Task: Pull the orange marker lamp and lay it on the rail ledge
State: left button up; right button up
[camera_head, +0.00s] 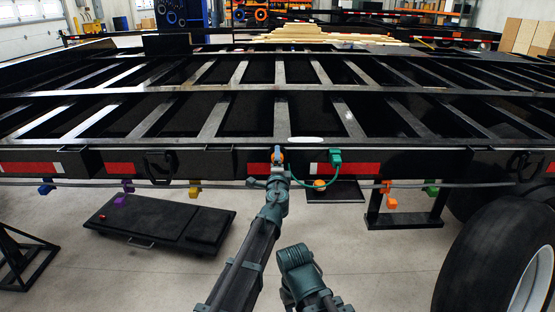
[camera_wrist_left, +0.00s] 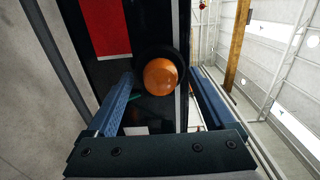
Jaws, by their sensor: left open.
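The orange marker lamp (camera_wrist_left: 161,77) is a round dome in a black ring on the dark rail face in the left wrist view. In the head view a bit of orange (camera_head: 281,158) shows at the tip of my left arm, mostly hidden by the gripper. My left gripper (camera_wrist_left: 162,84) is open, with its two blue fingers on either side of the lamp and a gap at each side. It also shows in the head view (camera_head: 278,160). The rail ledge (camera_head: 230,144) runs along the top of the front rail. My right gripper is not seen; only a dark right arm link shows.
A green plug (camera_head: 335,157) with a looping green cable is right of my gripper, near another orange piece (camera_head: 320,184). Coloured clips (camera_head: 195,188) hang along a line below the rail. A black creeper (camera_head: 160,222) lies on the floor; a tire (camera_head: 495,262) stands right.

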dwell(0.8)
pick_arm(q)
grip_shut()
jog(key=shift+s, duration=0.2)
dwell(0.4)
jog(key=shift+s, duration=2.85)
